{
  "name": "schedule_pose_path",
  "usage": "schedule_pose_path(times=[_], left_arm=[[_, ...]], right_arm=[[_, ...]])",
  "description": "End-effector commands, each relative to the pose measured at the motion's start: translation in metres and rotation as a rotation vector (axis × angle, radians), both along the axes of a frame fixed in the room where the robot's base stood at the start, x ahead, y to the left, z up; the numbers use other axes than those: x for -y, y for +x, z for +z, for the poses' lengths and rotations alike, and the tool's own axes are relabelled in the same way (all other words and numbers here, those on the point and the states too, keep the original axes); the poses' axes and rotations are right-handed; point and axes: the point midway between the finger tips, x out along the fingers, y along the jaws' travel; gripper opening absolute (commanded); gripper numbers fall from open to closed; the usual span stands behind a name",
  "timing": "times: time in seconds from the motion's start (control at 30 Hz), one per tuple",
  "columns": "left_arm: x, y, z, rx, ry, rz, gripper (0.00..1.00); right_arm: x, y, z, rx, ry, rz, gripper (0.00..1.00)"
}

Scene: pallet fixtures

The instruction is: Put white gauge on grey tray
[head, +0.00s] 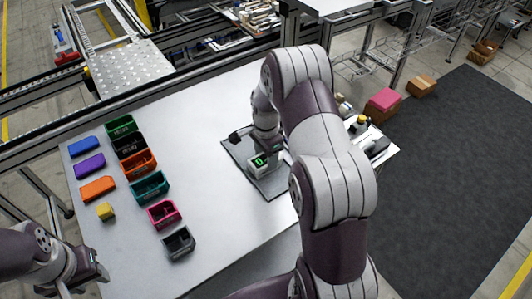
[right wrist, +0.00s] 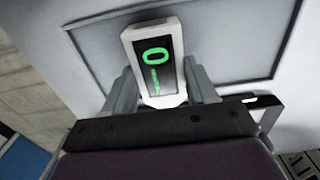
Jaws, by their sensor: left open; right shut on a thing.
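The white gauge (head: 258,162) has a dark face with a green digit. It also shows in the right wrist view (right wrist: 172,36), between the fingers of my right gripper (right wrist: 160,90). My right gripper (head: 264,150) is shut on the gauge, over the grey tray (head: 272,187). I cannot tell whether the gauge touches the tray. My arm hides the tray's right part. My left gripper (head: 98,272) is open and empty at the lower left, apart from everything.
Several coloured bins, such as the teal bin (head: 150,187), stand in a row on the white table (head: 215,225). Tools (head: 375,147) lie at the right edge. The table's front middle is clear.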

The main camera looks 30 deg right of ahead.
Motion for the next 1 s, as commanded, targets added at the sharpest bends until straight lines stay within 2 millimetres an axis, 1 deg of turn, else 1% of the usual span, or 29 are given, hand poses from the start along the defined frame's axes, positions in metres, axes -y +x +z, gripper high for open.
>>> schedule_pose_path(times=[0.17,0.3,0.33,0.37,0.4,0.63,0.7,0.77,0.87,1.0], left_arm=[[0.000,0.000,-0.001,0.000,0.000,0.000,0.43],[0.000,0.000,-0.003,0.000,0.000,0.000,0.43],[0.000,0.000,-0.002,0.000,0.000,0.000,0.43],[0.000,0.000,-0.002,0.000,0.000,0.000,0.43],[0.000,0.000,-0.002,0.000,0.000,0.000,0.43],[0.000,0.000,-0.002,0.000,0.000,0.000,0.43],[0.000,0.000,0.000,0.000,0.000,0.000,0.43],[0.000,0.000,-0.002,0.000,0.000,0.000,0.43],[0.000,0.000,-0.006,0.000,0.000,0.000,0.43],[0.000,0.000,-0.011,0.000,0.000,0.000,0.43]], right_arm=[[0.000,0.000,0.000,0.002,-0.001,0.000,0.14],[0.000,0.000,-0.004,0.002,-0.001,0.001,0.14],[0.000,0.000,-0.003,0.001,-0.001,0.001,0.67],[0.000,0.000,-0.003,0.001,-0.001,0.001,0.76],[0.000,0.000,-0.003,0.001,0.000,0.001,0.82],[0.000,0.000,-0.003,0.001,0.000,0.001,0.82],[0.000,0.000,0.002,0.002,-0.001,0.001,0.82],[0.000,0.001,0.007,0.003,-0.001,0.001,0.82],[0.001,0.002,0.029,0.008,-0.002,0.001,0.82],[0.001,0.001,0.067,0.006,-0.002,0.001,0.82]])
